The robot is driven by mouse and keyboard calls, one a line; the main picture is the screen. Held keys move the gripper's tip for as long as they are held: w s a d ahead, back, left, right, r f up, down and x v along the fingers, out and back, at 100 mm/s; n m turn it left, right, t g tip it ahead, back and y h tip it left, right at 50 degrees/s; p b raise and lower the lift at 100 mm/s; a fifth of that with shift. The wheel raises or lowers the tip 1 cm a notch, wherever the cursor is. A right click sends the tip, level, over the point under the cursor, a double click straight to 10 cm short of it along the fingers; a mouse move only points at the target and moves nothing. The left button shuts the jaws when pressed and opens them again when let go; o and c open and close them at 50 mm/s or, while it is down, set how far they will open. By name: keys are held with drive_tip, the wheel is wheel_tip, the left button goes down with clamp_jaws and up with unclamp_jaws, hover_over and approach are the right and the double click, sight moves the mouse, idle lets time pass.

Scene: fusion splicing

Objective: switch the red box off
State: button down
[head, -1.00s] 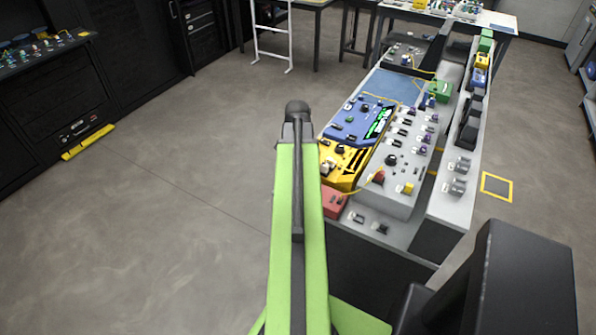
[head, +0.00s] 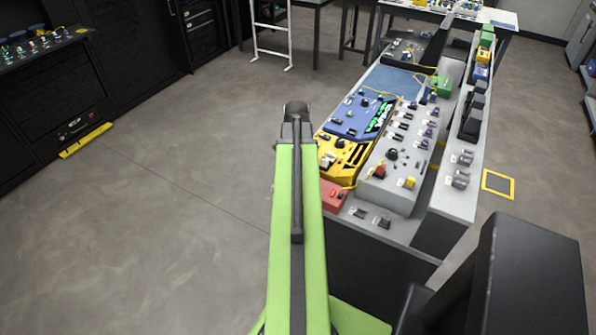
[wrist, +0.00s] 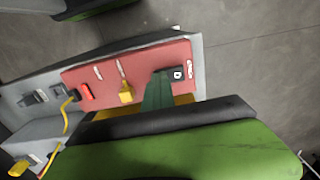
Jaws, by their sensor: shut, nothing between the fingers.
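The red box (head: 333,193) sits at the near left end of the bench, partly hidden by my green arm in the head view. In the wrist view the red box (wrist: 143,68) shows its top face with a black switch (wrist: 177,73) bearing a white mark at the right end. I cannot tell the switch's position. My gripper (wrist: 161,76) is shut and empty, its teal fingertips over the red box just left of the switch. They look very close to the switch; contact is unclear. My gripper is not visible in the head view.
A yellow plug (wrist: 125,92) and a red part (wrist: 86,91) sit left of my fingers on the red box. A yellow box (head: 347,157) and blue box (head: 357,115) lie behind it. A grey panel with knobs (head: 398,185) stands to the right. Open floor lies left.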

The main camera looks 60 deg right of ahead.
drive_tip(key=shift+w+r, duration=0.2)
drive_tip(key=shift+w, duration=0.55)
wheel_tip(320, 180, up, 14)
drive_tip(key=w+p, duration=0.1)
drive_tip(key=p, duration=1.3)
drive_tip(key=shift+w, duration=0.4)
drive_tip(key=shift+f, duration=0.1)
